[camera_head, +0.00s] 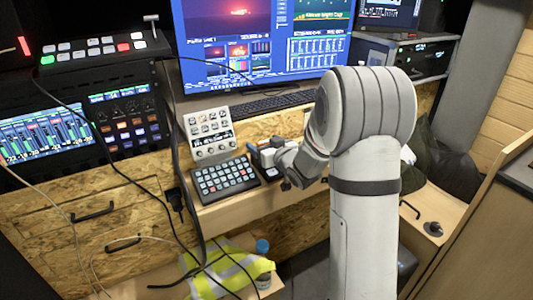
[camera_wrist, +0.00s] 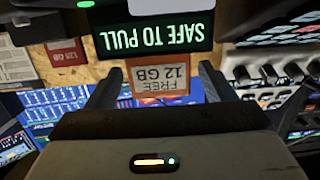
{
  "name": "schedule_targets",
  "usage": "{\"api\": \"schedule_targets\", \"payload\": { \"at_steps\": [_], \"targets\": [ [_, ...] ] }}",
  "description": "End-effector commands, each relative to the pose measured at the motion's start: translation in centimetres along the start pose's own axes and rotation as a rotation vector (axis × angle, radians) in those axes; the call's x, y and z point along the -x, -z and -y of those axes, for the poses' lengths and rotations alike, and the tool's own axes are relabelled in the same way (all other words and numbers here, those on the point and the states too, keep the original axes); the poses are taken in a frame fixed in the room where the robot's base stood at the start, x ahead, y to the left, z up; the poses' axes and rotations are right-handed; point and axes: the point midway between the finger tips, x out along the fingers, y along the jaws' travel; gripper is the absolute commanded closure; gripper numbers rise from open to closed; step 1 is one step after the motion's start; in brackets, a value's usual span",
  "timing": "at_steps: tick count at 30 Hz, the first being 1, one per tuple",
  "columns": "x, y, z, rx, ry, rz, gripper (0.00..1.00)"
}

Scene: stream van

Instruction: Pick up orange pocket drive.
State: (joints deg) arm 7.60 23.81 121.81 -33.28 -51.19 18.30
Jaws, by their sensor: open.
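In the wrist view, an orange-edged piece with a pale label reading "FREE 12 GB" (camera_wrist: 160,77) appears upside down between my fingers; it looks like the orange pocket drive. It adjoins a dark display reading "SAFE TO PULL" (camera_wrist: 157,36). My gripper (camera_wrist: 158,70) is open, with one finger on each side of the label and a gap at both. Whether the fingers reach its depth I cannot tell. In the head view my gripper (camera_head: 286,182) is at the desk's front, right of the keypad, and I cannot make out the drive there.
A red-edged label reading "125 GB" (camera_wrist: 65,51) is left of my fingers. Knobs (camera_wrist: 243,76) stand close on the right. In the head view, a button keypad (camera_head: 225,179) and a white control panel (camera_head: 209,134) stand left of my gripper. Cables hang further left.

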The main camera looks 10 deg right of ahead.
Motion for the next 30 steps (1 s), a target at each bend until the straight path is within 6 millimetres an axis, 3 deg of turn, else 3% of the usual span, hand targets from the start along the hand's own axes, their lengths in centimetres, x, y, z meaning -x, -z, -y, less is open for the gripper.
{"api": "schedule_targets", "payload": {
  "at_steps": [5,23,30],
  "targets": [
    [0.03,0.01,0.0,0.0,0.0,0.0,0.25],
    [0.06,0.01,-0.03,0.0,0.0,0.0,0.74],
    [0.09,0.26,-0.04,0.001,0.0,-0.001,0.74]
  ]
}}
